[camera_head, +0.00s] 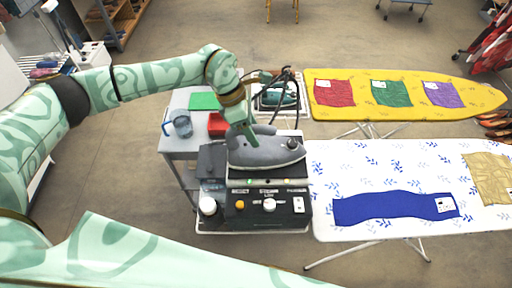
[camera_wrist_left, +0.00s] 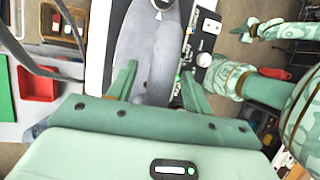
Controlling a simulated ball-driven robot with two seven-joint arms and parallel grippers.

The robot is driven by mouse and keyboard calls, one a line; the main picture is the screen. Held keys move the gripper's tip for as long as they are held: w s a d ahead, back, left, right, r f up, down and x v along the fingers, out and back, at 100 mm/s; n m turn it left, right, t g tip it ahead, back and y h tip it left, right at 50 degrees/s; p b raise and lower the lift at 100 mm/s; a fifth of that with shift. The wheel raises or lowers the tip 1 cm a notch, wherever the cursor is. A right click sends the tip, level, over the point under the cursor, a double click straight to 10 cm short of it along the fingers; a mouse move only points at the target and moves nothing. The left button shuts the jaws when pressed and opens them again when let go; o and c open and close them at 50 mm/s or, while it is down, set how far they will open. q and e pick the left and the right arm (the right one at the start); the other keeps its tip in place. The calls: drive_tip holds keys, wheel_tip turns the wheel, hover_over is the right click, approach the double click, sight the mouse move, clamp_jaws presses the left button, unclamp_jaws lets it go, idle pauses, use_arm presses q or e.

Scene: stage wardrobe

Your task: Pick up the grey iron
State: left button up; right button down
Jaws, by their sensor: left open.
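The grey iron (camera_head: 265,153) rests on the dark top of a steam station (camera_head: 268,207), its tip toward the right. It also shows in the left wrist view (camera_wrist_left: 150,45), running up from between the fingers. My left gripper (camera_head: 241,137) is open and reaches down at the rear part of the iron. In the left wrist view my left gripper (camera_wrist_left: 158,85) has one finger on each side of the iron's body, with gaps showing. The fingers hide part of the iron's handle. What looks like my right arm's end (camera_wrist_left: 252,28) is small at the upper right of the wrist view.
Behind stands a second, teal iron (camera_head: 278,96) in a tray. A white ironing board (camera_head: 400,165) with a blue cloth (camera_head: 390,207) adjoins at right; a yellow board (camera_head: 470,95) is behind.

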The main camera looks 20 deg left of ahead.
use_arm(q)
clamp_jaws()
drive_tip(key=shift+w+r, duration=0.1)
drive_tip(key=shift+r, duration=0.15)
